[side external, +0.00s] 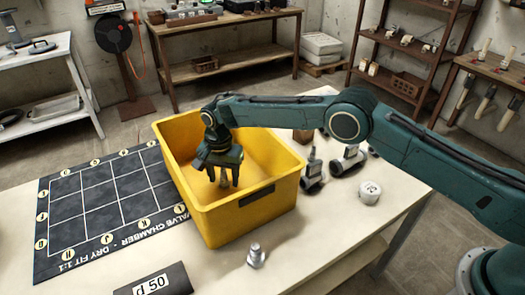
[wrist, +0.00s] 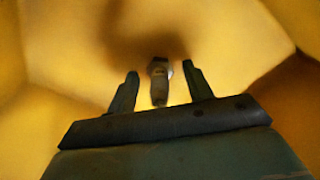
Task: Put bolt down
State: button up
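My gripper (side external: 224,184) is down inside the yellow bin (side external: 246,212), with its fingers pointing downward. In the wrist view my gripper (wrist: 161,88) has its two dark fingers spread wide. A grey metal bolt (wrist: 159,82) shows between the fingers, with a clear gap on each side, over the yellow bin floor. The bolt (side external: 224,179) also shows small between the fingers in the side view. Whether it touches the bin floor is hard to tell. A second bolt (side external: 256,256) stands on the table in front of the bin.
A black marked mat (side external: 97,192) lies left of the bin, and a dark label block (side external: 152,281) is at the front. Grey pipe fittings (side external: 346,160) and a white cylinder (side external: 370,192) stand right of the bin. The bin walls surround my gripper closely.

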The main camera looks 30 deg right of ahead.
notch_tip(320, 180, up, 12)
jog(key=shift+r, duration=0.1)
dwell(0.8)
jog(key=shift+r, duration=0.1)
dwell(0.4)
